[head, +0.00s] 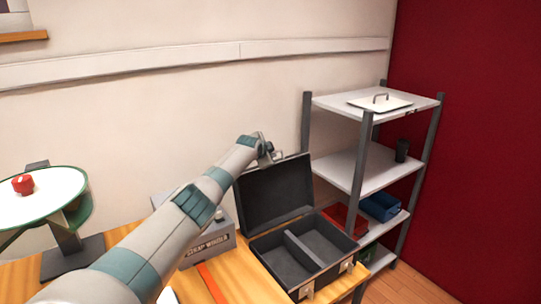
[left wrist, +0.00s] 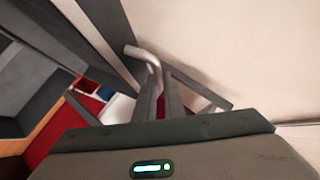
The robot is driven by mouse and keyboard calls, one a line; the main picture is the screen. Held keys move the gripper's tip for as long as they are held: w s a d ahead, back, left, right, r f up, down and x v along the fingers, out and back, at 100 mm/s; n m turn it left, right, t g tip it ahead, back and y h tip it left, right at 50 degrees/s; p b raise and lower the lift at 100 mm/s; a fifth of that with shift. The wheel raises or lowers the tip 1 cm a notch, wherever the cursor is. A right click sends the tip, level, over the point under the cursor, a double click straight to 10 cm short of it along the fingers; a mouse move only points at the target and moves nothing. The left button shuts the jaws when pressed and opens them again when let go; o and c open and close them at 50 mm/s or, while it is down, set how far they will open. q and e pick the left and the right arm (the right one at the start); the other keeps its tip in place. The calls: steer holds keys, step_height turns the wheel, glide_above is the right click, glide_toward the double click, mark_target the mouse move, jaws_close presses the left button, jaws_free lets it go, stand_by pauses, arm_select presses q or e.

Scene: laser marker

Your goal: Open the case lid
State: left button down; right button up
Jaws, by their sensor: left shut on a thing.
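The black case (head: 308,254) stands on the wooden table with its lid (head: 275,192) raised upright at the back. Its inside is empty and split into compartments by a divider. Two latches show on its front edge. The exact contact with the lid is hard to see. My right gripper is in neither view.
A grey box labelled as a scrap winder (head: 208,244) stands left of the case, partly behind my left arm. A shelf rack (head: 362,166) is at the right, with red and blue bins low down. A round stand (head: 42,200) with a red item is at the far left.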

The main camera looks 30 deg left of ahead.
arm_select(q)
steer(key=c, duration=1.8)
jaws_free()
steer(key=shift+w+d+r, duration=0.1)
steer(key=shift+w+r, duration=0.05)
steer(key=shift+r, duration=0.5)
steer(key=shift+c, duration=0.2)
steer(key=shift+d, duration=0.1)
steer(key=shift+f, duration=0.15)
